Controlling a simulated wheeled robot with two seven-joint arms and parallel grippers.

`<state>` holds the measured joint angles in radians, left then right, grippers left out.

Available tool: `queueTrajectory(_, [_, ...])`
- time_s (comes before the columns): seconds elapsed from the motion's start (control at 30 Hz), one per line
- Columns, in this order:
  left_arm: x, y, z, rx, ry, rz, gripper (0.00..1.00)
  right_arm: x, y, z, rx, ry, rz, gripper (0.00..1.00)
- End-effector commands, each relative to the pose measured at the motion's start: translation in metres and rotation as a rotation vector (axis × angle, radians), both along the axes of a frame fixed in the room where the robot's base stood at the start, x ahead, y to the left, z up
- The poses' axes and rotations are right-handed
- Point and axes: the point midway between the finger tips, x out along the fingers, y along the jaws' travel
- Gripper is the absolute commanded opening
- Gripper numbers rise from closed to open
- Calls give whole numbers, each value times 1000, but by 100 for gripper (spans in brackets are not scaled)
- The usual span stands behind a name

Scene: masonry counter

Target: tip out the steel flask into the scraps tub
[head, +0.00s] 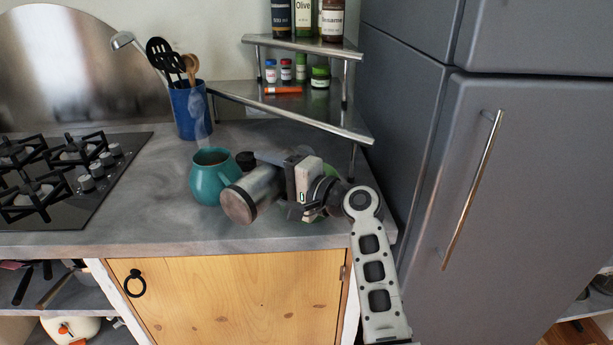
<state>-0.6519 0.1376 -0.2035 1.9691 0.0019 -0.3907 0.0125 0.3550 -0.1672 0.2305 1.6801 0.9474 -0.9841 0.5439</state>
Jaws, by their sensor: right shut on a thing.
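The steel flask (256,190) is a brushed metal cylinder. It lies tilted on its side, with a brownish round end toward the lower left. My right gripper (279,186) is shut on its right part, and its fingers hide some of it. The flask is low over the counter; I cannot tell if it touches it. A round teal vessel (207,182) with an open top stands upright just left of the flask, which overlaps its right side. My left gripper is out of view.
A blue utensil holder (189,112) stands behind the teal vessel. A small black item (245,160) is behind the flask. A corner shelf (300,118) with jars stands at the back. A gas hob (60,170) is left, a grey fridge (480,180) right. The front-left counter (150,215) is clear.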

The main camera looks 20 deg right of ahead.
Motion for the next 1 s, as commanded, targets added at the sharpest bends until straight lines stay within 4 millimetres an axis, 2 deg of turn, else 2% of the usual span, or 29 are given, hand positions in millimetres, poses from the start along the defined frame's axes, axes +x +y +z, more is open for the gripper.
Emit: queueTrajectory(1.0, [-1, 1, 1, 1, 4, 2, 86, 1, -1, 2, 25, 13, 0, 27])
